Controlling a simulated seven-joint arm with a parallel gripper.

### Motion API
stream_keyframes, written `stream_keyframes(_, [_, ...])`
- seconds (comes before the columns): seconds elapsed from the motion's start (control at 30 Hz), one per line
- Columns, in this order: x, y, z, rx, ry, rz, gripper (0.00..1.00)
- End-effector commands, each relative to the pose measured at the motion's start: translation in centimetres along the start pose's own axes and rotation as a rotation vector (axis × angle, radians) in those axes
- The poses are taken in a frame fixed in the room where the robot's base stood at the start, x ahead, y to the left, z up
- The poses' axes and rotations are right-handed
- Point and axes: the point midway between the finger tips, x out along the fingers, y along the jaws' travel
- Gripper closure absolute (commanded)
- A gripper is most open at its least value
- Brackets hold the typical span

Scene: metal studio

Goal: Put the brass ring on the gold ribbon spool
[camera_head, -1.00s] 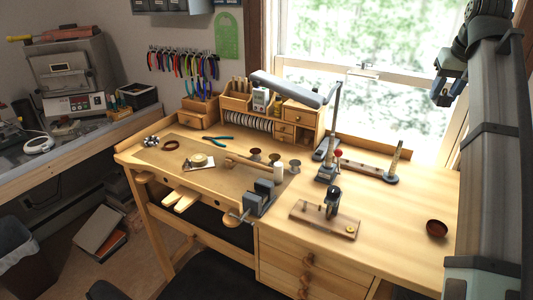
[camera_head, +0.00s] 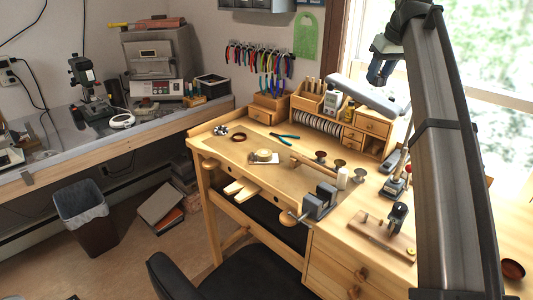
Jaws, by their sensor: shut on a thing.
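My gripper (camera_head: 378,73) hangs high at the upper right in front of the window, beside the top of my arm. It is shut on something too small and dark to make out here. A round gold-yellow thing (camera_head: 263,154), which looks like the gold ribbon spool, sits on a small pale plate (camera_head: 274,160) on the bench mat. My gripper is well above and to the right of it in the picture, apart from it. I cannot make out the brass ring for certain.
My arm covers the bench's right side.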

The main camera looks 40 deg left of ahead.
Motion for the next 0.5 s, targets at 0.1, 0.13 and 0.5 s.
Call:
stream_keyframes(0.1, [1.4, -4.2, -3.6, -0.084, 0.0, -0.036, 0.91])
stream_keyframes(0.13, [1.7, -5.2, -4.4, -0.105, 0.001, -0.044, 0.91])
stream_keyframes(0.5, [5.2, -18.7, -12.3, -0.344, 0.007, -0.142, 0.91])
